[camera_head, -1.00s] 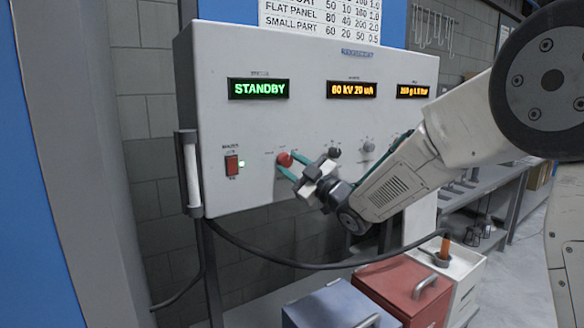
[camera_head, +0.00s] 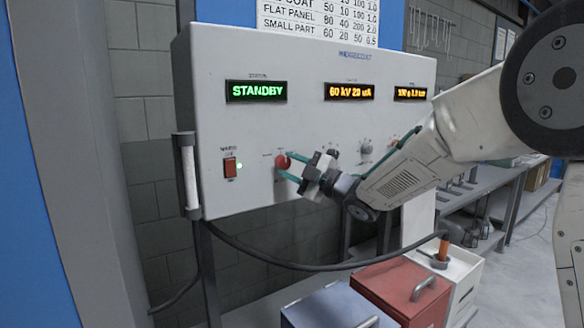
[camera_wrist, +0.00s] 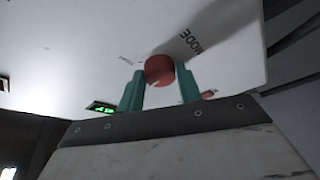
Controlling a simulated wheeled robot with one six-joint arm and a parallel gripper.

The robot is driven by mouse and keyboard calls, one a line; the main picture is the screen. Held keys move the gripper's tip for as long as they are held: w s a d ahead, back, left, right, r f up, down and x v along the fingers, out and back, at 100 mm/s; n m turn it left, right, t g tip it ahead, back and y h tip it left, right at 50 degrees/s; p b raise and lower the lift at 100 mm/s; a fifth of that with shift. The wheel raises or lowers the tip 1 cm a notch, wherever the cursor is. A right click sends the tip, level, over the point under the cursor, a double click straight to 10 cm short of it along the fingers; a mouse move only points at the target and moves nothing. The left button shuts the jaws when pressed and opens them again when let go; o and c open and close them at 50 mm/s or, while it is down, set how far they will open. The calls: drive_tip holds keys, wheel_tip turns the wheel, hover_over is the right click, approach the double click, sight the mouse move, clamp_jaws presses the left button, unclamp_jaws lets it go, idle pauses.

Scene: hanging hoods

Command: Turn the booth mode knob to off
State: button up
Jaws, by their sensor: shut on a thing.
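The red booth mode knob (camera_head: 282,161) is on the lower part of the white control panel (camera_head: 310,65). My gripper (camera_head: 288,166) has its two teal fingers at the knob, one above and one below. In the wrist view the red knob (camera_wrist: 159,69) sits between the teal fingertips (camera_wrist: 160,80), with the word MODE on the panel beside it. The fingers are shut on the knob. The green display (camera_head: 256,91) reads STANDBY. The knob's pointer mark cannot be made out.
Other knobs, one grey (camera_head: 366,147), are to the right. A cable (camera_head: 300,266) hangs below the panel. A blue box (camera_head: 325,306) and a red box (camera_head: 405,285) stand below.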

drive_tip(key=o, duration=1)
drive_tip(key=v, duration=0.7)
drive_tip(key=shift+s+d, duration=0.2)
drive_tip(key=shift+d, duration=0.1)
drive_tip(key=shift+f, duration=0.1)
